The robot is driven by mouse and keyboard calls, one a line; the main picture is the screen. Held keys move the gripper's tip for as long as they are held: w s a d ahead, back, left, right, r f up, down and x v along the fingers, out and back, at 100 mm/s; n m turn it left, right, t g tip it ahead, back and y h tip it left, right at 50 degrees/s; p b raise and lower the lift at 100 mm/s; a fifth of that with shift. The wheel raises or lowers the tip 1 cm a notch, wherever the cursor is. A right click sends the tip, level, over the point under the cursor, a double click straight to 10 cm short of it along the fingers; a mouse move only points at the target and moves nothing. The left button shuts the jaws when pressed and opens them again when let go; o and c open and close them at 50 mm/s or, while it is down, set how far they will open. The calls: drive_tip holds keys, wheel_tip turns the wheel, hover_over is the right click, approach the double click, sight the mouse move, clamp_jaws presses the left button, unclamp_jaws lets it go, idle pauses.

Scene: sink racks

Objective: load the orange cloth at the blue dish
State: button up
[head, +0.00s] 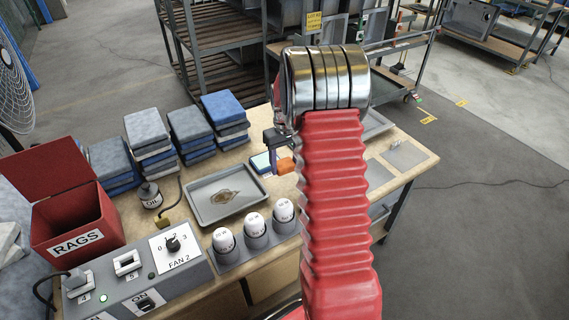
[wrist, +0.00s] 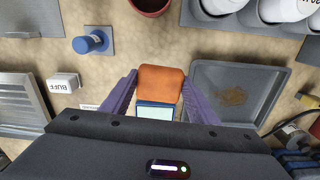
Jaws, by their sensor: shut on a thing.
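The orange cloth (wrist: 161,84) is a small, rounded, block-like piece between the two purple fingers of my gripper (wrist: 159,82) in the wrist view. My gripper is shut on it. The blue dish (wrist: 155,111), a pale square with a blue rim, shows just below the cloth in the wrist view, partly hidden by my gripper body. In the head view the cloth (head: 286,166) is partly hidden by my arm, and the blue dish (head: 261,163) is just left of it. I cannot tell whether cloth and dish touch.
A grey tray (head: 205,211) with a brown stain lies close to the dish. White cups (head: 223,240) stand in holders in front. A blue knob (wrist: 90,42) and a white BUFF block (wrist: 64,83) are also near. Cloth stacks (head: 190,131) and a red RAGS bin (head: 84,226) stand left.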

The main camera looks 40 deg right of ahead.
drive_tip(key=shift+n, duration=0.5)
drive_tip(key=w+a+r, duration=0.1)
drive_tip(key=a, duration=0.3)
drive_tip(key=a+r, duration=0.1)
drive_tip(key=a, duration=0.4)
drive_tip(key=w+a+r, duration=0.1)
drive_tip(key=a, duration=0.4)
drive_tip(key=shift+w+a+r, duration=0.15)
drive_tip(key=shift+w+a, duration=0.05)
drive_tip(key=shift+w, duration=0.1)
drive_tip(key=shift+c, duration=0.3)
drive_tip(key=s+a+r, duration=0.1)
drive_tip(key=a+r, duration=0.1)
drive_tip(key=a, duration=1)
drive_tip(key=shift+a+r+n, duration=0.3)
